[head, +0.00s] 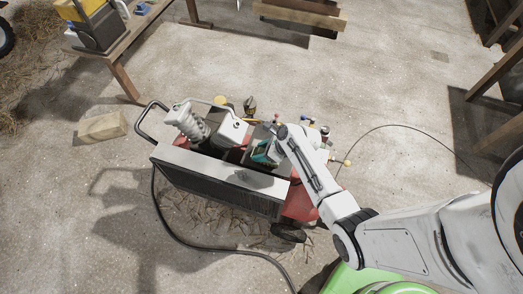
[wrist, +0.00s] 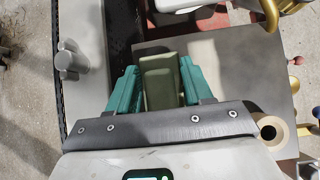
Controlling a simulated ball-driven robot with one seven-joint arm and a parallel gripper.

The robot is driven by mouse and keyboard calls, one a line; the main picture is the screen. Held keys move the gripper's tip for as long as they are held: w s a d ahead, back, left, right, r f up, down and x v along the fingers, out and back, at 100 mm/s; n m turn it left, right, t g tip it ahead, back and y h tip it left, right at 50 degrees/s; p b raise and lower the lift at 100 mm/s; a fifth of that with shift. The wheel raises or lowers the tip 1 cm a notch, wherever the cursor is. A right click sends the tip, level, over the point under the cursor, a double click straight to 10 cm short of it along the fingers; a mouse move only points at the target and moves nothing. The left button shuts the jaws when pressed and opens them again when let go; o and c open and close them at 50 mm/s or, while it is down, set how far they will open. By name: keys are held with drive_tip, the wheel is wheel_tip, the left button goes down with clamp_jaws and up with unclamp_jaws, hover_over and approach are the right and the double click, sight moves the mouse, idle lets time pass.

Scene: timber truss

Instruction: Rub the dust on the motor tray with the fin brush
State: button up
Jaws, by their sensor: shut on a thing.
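My gripper (wrist: 158,88) has its two teal fingers shut on an olive-green block, which looks like the fin brush (wrist: 160,70). In the head view my gripper (head: 264,152) reaches down into the open red and grey machine, behind its long front panel. A flat grey plate, likely the motor tray (wrist: 238,72), lies beneath and to the right of the brush in the wrist view. I cannot tell whether the brush touches it. I cannot make out clear dust on the plate. The brush's lower end is hidden.
The machine's front panel (head: 218,180) has a grey knob (wrist: 70,62) on top. Pipes and brass fittings (head: 250,106) crowd the far side. A black hose (head: 175,232) trails over the floor. A pale block (head: 102,127) lies left. A wooden bench (head: 125,45) stands at the upper left.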

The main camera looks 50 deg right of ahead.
drive_tip(key=shift+f, duration=0.15)
drive_tip(key=shift+w+d, duration=0.3)
drive_tip(key=shift+d, duration=0.45)
drive_tip(key=shift+d, duration=0.15)
drive_tip(key=shift+w+d+b, duration=0.25)
drive_tip(key=shift+d+b, duration=0.2)
drive_tip(key=shift+d, duration=0.15)
drive_tip(key=shift+s+a+p, duration=0.25)
drive_tip(key=shift+a+p, duration=0.3)
drive_tip(key=shift+p, duration=0.1)
drive_tip(key=shift+s+a+f+p, duration=0.1)
drive_tip(key=shift+s+a+p, duration=0.15)
drive_tip(key=shift+a, duration=0.2)
drive_tip(key=shift+s+a+f+p, duration=0.1)
drive_tip(key=shift+a+p, duration=0.2)
drive_tip(key=shift+a, duration=0.15)
